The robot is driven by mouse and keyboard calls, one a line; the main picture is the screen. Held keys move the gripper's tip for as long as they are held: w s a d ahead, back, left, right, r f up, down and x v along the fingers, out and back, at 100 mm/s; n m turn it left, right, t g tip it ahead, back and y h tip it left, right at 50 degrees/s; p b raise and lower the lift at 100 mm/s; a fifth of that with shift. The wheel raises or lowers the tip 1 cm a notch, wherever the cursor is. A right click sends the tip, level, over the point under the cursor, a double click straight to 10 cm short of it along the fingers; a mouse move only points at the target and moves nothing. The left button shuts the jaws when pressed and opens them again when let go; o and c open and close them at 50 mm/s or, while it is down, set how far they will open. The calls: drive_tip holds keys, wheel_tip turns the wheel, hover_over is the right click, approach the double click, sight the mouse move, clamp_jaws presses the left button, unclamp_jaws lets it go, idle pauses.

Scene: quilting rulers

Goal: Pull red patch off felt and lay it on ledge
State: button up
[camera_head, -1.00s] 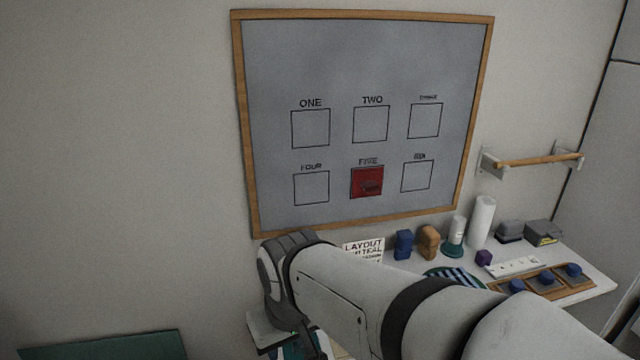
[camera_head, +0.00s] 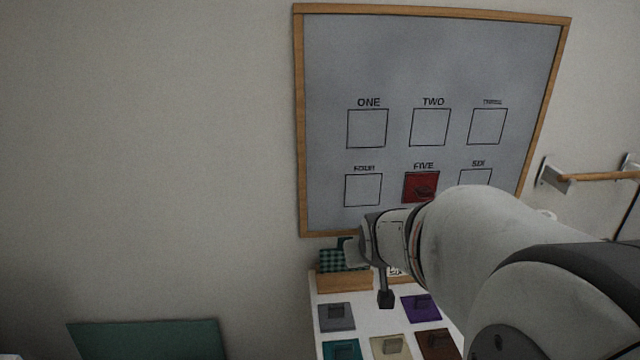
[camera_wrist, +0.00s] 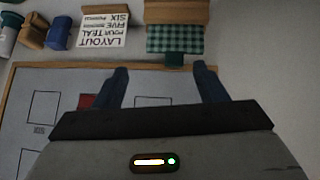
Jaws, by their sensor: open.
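The red patch (camera_head: 421,186) with a raised grip sits in the square marked FIVE on the grey felt board (camera_head: 330,80). My arm passes just below and right of it. In the wrist view, which is upside down, part of the red patch (camera_wrist: 87,101) shows beside the left finger. My gripper (camera_wrist: 162,78) is open and empty, its fingers apart in front of the board's lower edge. My fingertips are hard to make out in the head view. A white ledge (camera_head: 378,322) below the board carries several coloured patches; which ledge the task means is unclear.
A green checked piece (camera_head: 343,260) sits in a wooden holder at the ledge's back. The layout card (camera_wrist: 104,27) stands near it, beside a blue block (camera_wrist: 57,33). A wooden rail (camera_head: 595,177) juts from the wall at right. A green panel (camera_head: 145,340) lies low at left.

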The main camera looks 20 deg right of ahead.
drive_tip(key=w+d+t+h, duration=0.2)
drive_tip(key=w+d+t, duration=0.4)
drive_tip(key=d, duration=0.6)
drive_tip(key=t, duration=0.4)
approach(427, 196)
drive_tip(key=x, duration=0.3)
drive_tip(key=shift+y, duration=0.4)
drive_tip(key=shift+p+x, duration=0.6)
drive_tip(key=shift+x, duration=3.4)
drive_tip(key=shift+d+r, duration=0.1)
drive_tip(key=shift+c, duration=0.3)
drive_tip(key=shift+s, duration=0.1)
drive_tip(key=c, duration=1.1)
